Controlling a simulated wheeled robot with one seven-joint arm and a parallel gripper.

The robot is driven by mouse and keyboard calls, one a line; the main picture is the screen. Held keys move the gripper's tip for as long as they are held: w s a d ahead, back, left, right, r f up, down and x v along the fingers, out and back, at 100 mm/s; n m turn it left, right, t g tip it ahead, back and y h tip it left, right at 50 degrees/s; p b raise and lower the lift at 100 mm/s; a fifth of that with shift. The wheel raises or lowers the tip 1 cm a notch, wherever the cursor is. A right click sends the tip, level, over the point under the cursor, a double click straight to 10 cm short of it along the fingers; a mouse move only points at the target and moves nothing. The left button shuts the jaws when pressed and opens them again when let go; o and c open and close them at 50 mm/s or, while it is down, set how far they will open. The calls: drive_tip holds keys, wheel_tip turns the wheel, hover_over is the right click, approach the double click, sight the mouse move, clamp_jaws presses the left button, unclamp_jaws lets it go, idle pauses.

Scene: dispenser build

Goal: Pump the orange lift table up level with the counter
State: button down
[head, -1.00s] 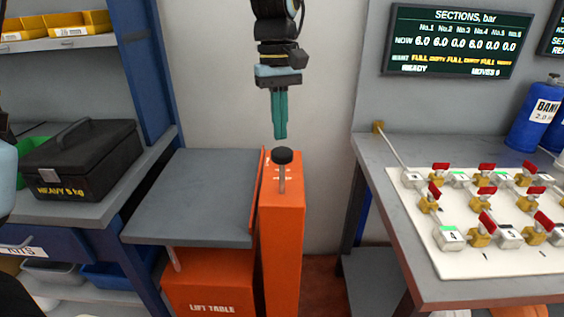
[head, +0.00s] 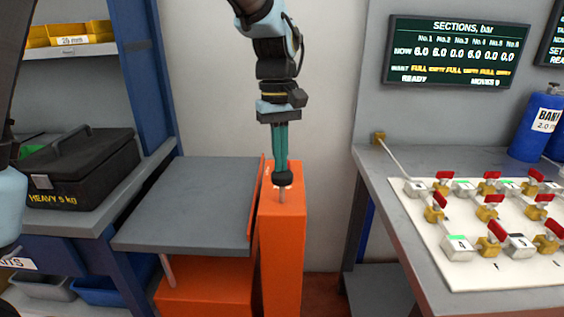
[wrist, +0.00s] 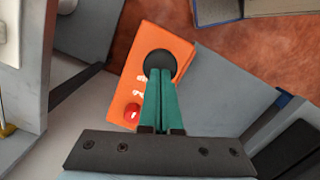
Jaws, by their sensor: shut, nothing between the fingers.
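The orange lift table has a grey top plate (head: 190,205) and an orange body (head: 208,285) marked as the lift table in the earlier view. To its right stands an orange pump column (head: 283,240) with a black round knob (head: 282,179) on a short metal rod. The knob also shows in the wrist view (wrist: 160,64), with a red button (wrist: 131,110) on the column. My gripper (head: 281,168) has green fingers, shut and empty, pointing down with the tips at the knob, seemingly touching it. The counter (head: 400,225) is at the right; the plate appears lower than it.
A black heavy case (head: 82,170) sits on the shelf at the left, close beside the lift plate. A valve panel (head: 480,270) with several red-handled valves lies on the counter. A blue tank (head: 537,125) stands behind. A gap separates column and counter.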

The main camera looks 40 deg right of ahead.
sight(281, 177)
wheel_tip(281, 177, down, 4)
drive_tip(key=shift+f+b, duration=0.25)
drive_tip(key=shift+b, duration=0.6)
drive_tip(key=shift+w+r+p, duration=0.1)
drive_tip(key=shift+r+p, duration=0.25)
drive_tip(key=shift+p, duration=0.05)
drive_tip(key=shift+w+d+r+p, duration=0.15)
drive_tip(key=shift+w+r+p, duration=0.1)
drive_tip(key=shift+w+p, duration=0.25)
drive_tip(key=shift+w+d+r+p, duration=0.15)
drive_tip(key=shift+w+r+p, duration=0.1)
drive_tip(key=shift+w+p, duration=0.25)
drive_tip(key=shift+w+d, duration=0.1)
drive_tip(key=shift+w, duration=0.2)
drive_tip(key=shift+f, duration=0.1)
wheel_tip(281, 177, up, 11)
drive_tip(key=w+b, duration=0.1)
drive_tip(key=shift+d+b, duration=0.2)
drive_tip(key=shift+b, duration=0.1)
